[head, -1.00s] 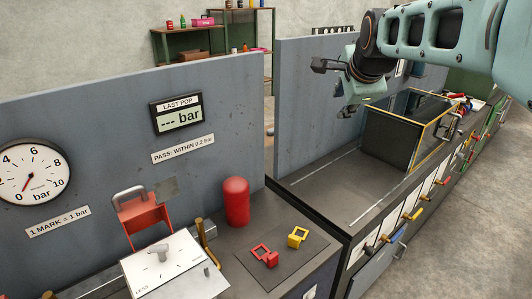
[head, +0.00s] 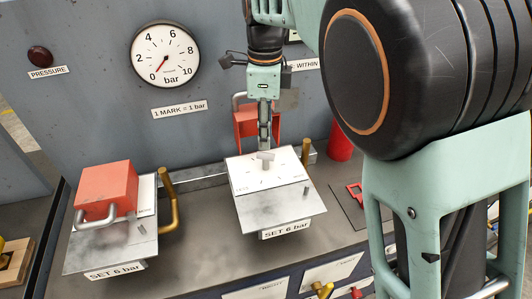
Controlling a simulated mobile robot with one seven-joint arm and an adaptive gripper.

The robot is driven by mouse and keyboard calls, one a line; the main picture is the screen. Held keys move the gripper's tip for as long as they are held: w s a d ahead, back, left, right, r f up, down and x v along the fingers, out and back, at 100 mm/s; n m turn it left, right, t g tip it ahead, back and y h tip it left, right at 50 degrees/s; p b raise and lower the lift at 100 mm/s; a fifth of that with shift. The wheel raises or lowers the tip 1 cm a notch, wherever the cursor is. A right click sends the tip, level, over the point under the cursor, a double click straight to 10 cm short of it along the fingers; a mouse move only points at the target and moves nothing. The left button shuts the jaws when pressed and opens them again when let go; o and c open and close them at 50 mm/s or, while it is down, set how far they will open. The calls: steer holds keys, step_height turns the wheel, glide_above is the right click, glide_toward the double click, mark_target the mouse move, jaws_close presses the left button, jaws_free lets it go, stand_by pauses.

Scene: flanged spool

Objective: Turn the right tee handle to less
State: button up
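The right tee handle (head: 266,156) is a small grey knob on a white dial plate (head: 285,175) with tick marks. Faint lettering that seems to read LESS is at the plate's left. The plate sits on a metal box labelled SET 6 bar (head: 285,229). My gripper (head: 264,146) points straight down, with its fingertips right above or at the tee handle. The fingers show nearly edge-on, so I cannot tell whether they are open, shut or touching the handle. A red cover (head: 246,123) stands raised behind the plate.
The left unit (head: 110,240) has its red cover (head: 105,190) down over its dial. Brass levers stand beside the left (head: 174,210) and right (head: 306,150) units. A pressure gauge (head: 165,54) reads near 0 bar. A red cylinder (head: 340,142) stands at right, partly hidden by my arm.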

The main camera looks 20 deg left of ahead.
mark_target(266, 157)
step_height(266, 157, down, 9)
steer(key=shift+r, duration=0.1)
steer(key=shift+c, duration=0.5)
